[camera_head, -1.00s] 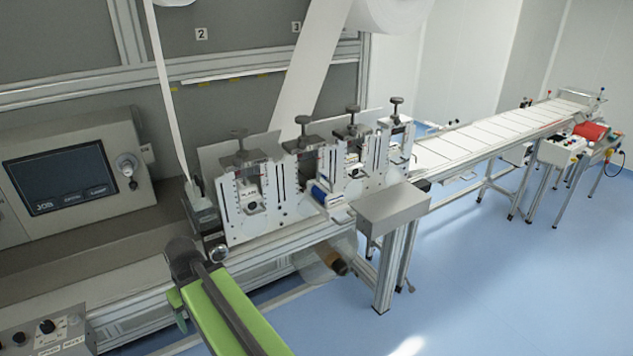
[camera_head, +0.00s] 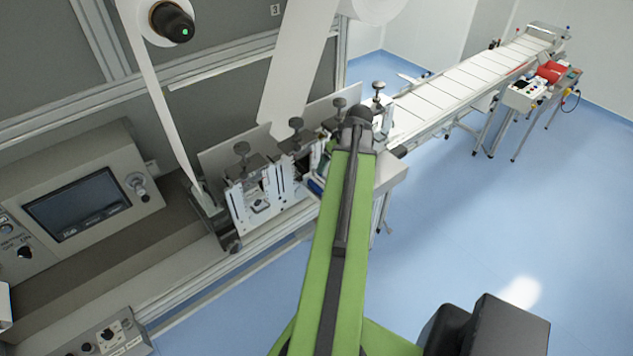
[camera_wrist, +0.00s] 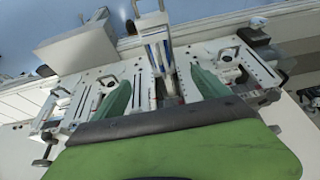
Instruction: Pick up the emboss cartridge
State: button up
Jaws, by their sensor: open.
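A white unit with blue parts (camera_wrist: 152,40), which looks like the emboss cartridge, shows in the wrist view between and beyond my fingertips. It sits in the row of metal stations. In the head view only a blue edge (camera_head: 315,187) shows beside my arm; the rest is hidden. My gripper (camera_wrist: 162,82) is open, with one green finger left and one right of centre. No hold on the unit shows, and I cannot tell if a finger touches it. My arm hides most of the gripper in the head view.
Upright stations with knobs (camera_head: 258,190) stand close on both sides. A metal box (camera_wrist: 78,48) is at upper left in the wrist view. A paper web (camera_head: 290,90) hangs behind. A long conveyor (camera_head: 470,85) runs to the back right.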

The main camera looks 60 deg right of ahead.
jog(key=b, duration=1.1)
send_near(320, 181)
jog(key=x, duration=0.5)
jog(key=shift+s+a+f, duration=0.15)
jog(key=shift+a, duration=0.05)
jog(key=shift+f, duration=0.1)
jog(key=b+x, duration=0.4)
jog(key=x, duration=0.1)
jog(key=shift+d+b, duration=0.2)
jog(key=shift+b, duration=0.1)
jog(key=shift+c, duration=0.4)
grip_shut()
